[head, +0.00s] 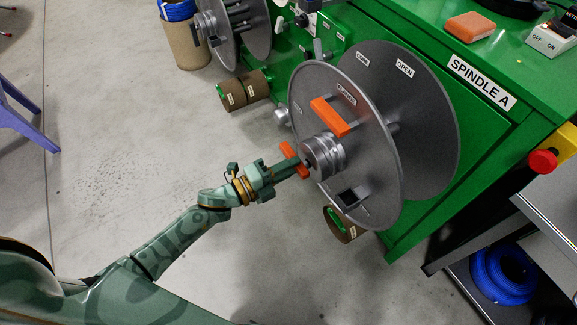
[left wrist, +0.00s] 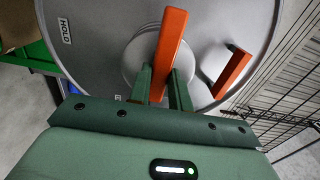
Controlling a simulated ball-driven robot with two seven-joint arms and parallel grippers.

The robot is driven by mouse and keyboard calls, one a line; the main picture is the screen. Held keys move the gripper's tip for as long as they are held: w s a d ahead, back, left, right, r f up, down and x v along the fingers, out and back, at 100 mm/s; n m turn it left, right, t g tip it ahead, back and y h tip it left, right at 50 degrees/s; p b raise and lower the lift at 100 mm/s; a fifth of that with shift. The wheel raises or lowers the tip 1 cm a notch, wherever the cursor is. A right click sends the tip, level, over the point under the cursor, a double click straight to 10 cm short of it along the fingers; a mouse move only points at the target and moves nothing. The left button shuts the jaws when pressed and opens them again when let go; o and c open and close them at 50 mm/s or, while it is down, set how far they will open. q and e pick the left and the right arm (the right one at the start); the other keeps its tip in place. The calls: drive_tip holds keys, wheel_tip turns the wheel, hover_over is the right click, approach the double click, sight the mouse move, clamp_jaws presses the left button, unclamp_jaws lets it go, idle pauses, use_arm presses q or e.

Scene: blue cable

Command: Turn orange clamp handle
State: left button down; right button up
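The orange clamp handle (head: 289,150) sits at the hub (head: 326,153) of the grey spindle disc (head: 378,170). My left gripper (head: 299,168) is at this handle, and orange shows on both sides of its fingers. In the left wrist view, the handle (left wrist: 170,45) runs up between the two green fingers (left wrist: 161,85), tilted slightly right. The fingers sit close against its sides and look shut on it. A second orange handle (head: 330,117) is on the disc face; it also shows in the left wrist view (left wrist: 232,73). My right gripper is not in view.
The green cabinet (head: 475,130) labelled SPINDLE A stands behind the discs. A red button on a yellow box (head: 543,161) is at its right. Another reel (head: 232,30) stands at the back left. Blue cable coils (head: 503,274) lie lower right. The floor at left is mostly clear.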

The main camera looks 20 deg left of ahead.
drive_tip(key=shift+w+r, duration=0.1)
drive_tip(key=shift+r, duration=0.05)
use_arm(q)
drive_tip(key=n+p, duration=0.1)
drive_tip(key=n, duration=0.1)
drive_tip(key=n+p, duration=0.1)
drive_tip(key=n, duration=0.2)
drive_tip(key=n+p, duration=0.1)
drive_tip(key=n, duration=0.2)
drive_tip(key=shift+s+d+f+p, duration=0.1)
drive_tip(key=shift+s+f+p, duration=0.05)
drive_tip(key=shift+f+p, duration=0.2)
drive_tip(key=shift+s+d+f+n+p, duration=0.1)
drive_tip(key=shift+n+p, duration=0.25)
drive_tip(key=shift+n, duration=1.25)
drive_tip(key=shift+s+d+f+n+p, duration=0.15)
drive_tip(key=shift+n+p, duration=0.25)
drive_tip(key=shift+n, duration=1.2)
drive_tip(key=shift+s+d+f+n+p, duration=0.1)
drive_tip(key=shift+n+p, duration=0.25)
drive_tip(key=shift+n, duration=1.25)
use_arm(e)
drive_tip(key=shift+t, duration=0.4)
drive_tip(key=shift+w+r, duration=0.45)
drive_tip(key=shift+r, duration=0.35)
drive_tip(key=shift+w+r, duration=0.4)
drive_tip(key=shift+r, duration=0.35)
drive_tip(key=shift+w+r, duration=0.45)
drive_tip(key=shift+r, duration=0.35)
